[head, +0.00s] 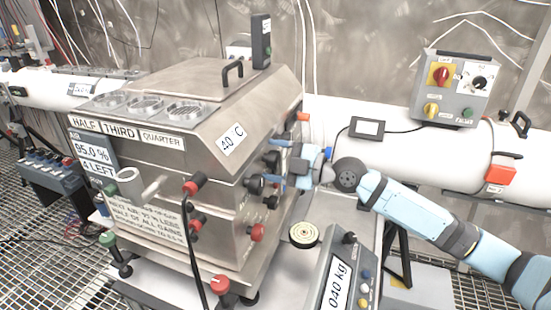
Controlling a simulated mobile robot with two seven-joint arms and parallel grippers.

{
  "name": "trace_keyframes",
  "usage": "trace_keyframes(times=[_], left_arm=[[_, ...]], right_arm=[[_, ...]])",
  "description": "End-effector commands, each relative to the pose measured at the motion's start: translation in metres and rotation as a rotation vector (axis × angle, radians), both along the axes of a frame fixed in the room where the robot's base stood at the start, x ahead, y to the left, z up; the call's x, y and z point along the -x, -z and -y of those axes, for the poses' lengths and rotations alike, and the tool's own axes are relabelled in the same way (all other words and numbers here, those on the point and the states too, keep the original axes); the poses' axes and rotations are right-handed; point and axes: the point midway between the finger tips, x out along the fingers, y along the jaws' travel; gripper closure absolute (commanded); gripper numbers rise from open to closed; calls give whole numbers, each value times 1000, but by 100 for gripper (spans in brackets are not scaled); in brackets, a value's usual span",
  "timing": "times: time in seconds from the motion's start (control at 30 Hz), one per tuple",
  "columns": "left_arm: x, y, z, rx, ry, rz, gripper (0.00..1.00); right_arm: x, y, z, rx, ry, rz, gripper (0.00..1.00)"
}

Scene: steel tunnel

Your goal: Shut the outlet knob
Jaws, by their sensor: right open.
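A steel box machine (215,125) stands in the middle, with several knobs on its sides. My right gripper (274,164) is open at the machine's right side, among black knobs there. One black knob (254,185) sits just left of and below the fingers. I cannot tell whether the fingers touch a knob or are around one, as they overlap in this view. A red knob (258,232) is lower on the same side. No outlet label is readable, so I cannot tell which knob is the outlet one. My left gripper is out of view.
A scale with a "040 kg" display (338,287) and a round disc (304,235) are below my right arm. A white pipe (400,160) runs behind, with a grey switch box (452,88) on it. A black cable hangs at the machine's front.

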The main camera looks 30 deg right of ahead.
Motion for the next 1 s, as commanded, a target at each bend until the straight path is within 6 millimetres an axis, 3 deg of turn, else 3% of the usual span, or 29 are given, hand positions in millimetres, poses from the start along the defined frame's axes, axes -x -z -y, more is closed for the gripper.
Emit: trace_keyframes(times=[0.03, 0.2, 0.27, 0.67, 1.0], left_arm=[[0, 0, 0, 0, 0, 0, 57], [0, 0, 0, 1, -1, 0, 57], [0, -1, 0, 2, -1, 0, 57], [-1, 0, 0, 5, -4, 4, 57], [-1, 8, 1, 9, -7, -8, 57]], right_arm=[[0, 0, 0, 0, 0, 0, 31], [0, 0, 0, 0, 0, 0, 70], [0, 0, 0, 0, 0, 0, 80], [0, 1, 0, -49, 0, -44, 80], [0, 1, 0, -243, -1, -218, 80]])
